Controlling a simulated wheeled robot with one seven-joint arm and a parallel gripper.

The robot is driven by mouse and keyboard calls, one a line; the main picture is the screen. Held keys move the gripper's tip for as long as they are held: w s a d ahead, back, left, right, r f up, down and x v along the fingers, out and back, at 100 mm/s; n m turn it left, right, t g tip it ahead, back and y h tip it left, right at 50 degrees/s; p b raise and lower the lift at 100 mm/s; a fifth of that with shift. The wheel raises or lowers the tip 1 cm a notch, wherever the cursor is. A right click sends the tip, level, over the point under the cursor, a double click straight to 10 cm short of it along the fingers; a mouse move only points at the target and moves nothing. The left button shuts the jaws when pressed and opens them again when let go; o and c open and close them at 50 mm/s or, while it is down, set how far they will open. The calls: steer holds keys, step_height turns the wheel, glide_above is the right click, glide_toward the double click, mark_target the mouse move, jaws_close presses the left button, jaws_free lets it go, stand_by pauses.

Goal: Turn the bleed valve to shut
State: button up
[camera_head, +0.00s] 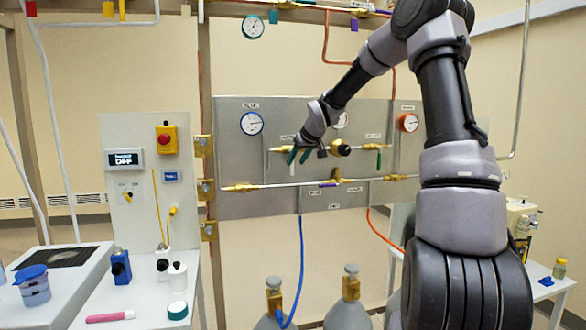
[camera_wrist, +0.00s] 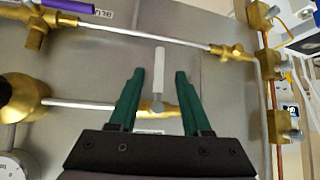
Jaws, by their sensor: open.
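My gripper (camera_wrist: 159,73) is open, its two green fingers on either side of a white lever handle (camera_wrist: 159,62). A gap shows between the handle and each finger, so I see no grip. The handle sits on a brass valve body (camera_wrist: 160,107) in a thin pipe and stands across that pipe. A purple-handled valve (camera_head: 328,184) is on the lower pipe. The label lettering is too small to tell which valve is named bleed.
In the wrist view, a purple handle (camera_wrist: 68,5), a large brass regulator (camera_wrist: 22,98) and brass fittings (camera_wrist: 232,51) lie around my gripper. A green handle (camera_head: 379,160) hangs at the panel's right. Gas cylinders (camera_head: 348,312) stand below.

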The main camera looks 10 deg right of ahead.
steer(key=v, duration=0.4)
steer(key=shift+s+r, duration=0.2)
stand_by(0.4)
steer(key=s+r+m+g, duration=0.1)
steer(key=s+r+m, duration=0.1)
steer(key=s, duration=1.8)
steer(key=s+r+m, duration=0.2)
steer(key=s+m, duration=0.2)
steer(key=s, duration=1.6)
steer(key=shift+s+a+r+m+g, duration=0.2)
steer(key=shift+r+m+g, duration=0.15)
steer(key=shift+m+g, duration=0.05)
